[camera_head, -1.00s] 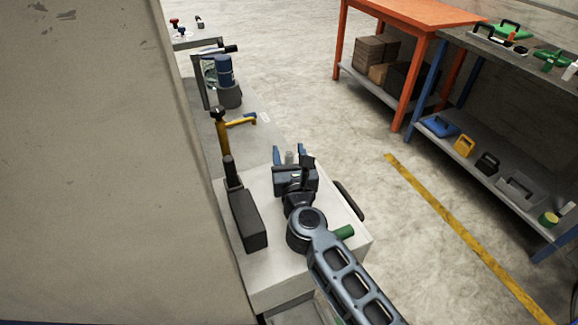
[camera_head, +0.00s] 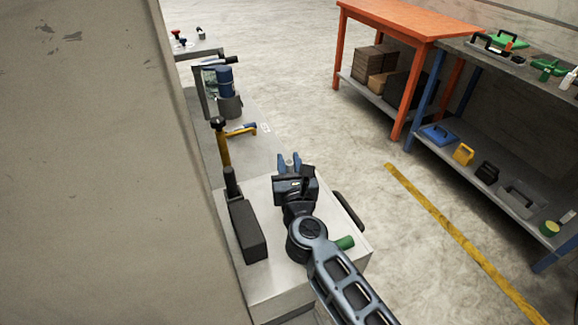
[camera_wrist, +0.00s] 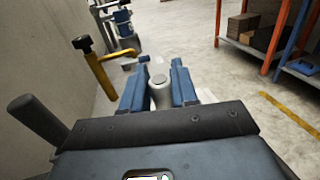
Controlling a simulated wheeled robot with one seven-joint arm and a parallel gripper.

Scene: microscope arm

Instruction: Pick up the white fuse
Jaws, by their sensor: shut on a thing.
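The white fuse (camera_wrist: 160,93) is a pale grey-white cylinder with a rounded top. It stands between the blue fingers of my gripper (camera_wrist: 159,88) in the wrist view, with a finger against each side. In the head view my gripper (camera_head: 289,162) is over the far end of the light-topped cabinet (camera_head: 290,262). Only a small pale part of the fuse shows there between the fingertips. The lower end of the fuse is hidden, so I cannot tell whether it touches the surface below.
A black box (camera_head: 248,231) with an upright lever stands left of my gripper. A green cylinder (camera_head: 344,243) lies close to my arm. A yellow-handled tool (camera_head: 240,130) and a blue-and-grey device (camera_head: 228,92) are farther back. Open floor lies to the right.

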